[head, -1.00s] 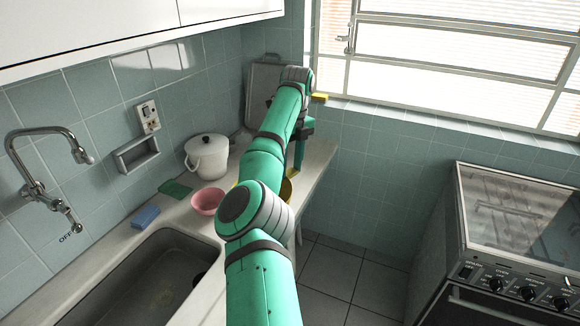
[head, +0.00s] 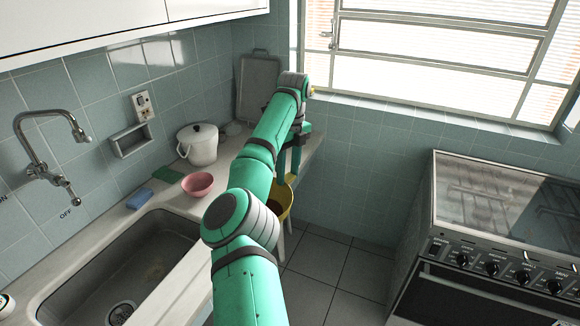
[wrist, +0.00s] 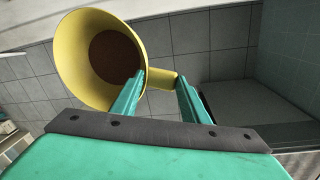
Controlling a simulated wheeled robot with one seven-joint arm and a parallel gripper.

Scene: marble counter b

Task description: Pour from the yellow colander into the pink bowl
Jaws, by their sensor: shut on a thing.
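The yellow colander (wrist: 75,50) is tilted in the wrist view, its wide mouth showing brown contents (wrist: 117,57). My gripper (wrist: 160,82) is shut on its short handle. In the head view the colander (head: 288,201) hangs at the counter's front edge, partly hidden behind my arm. The pink bowl (head: 198,185) stands upright on the counter, left of my arm and apart from the colander. The bowl looks empty, though its bottom is not fully seen.
A white lidded pot (head: 198,147) stands behind the bowl. A green cloth (head: 167,175) and a blue sponge (head: 139,198) lie left of it, by the sink (head: 120,265). A tray (head: 258,88) leans at the back wall. A stove (head: 500,220) stands at right, with open floor between.

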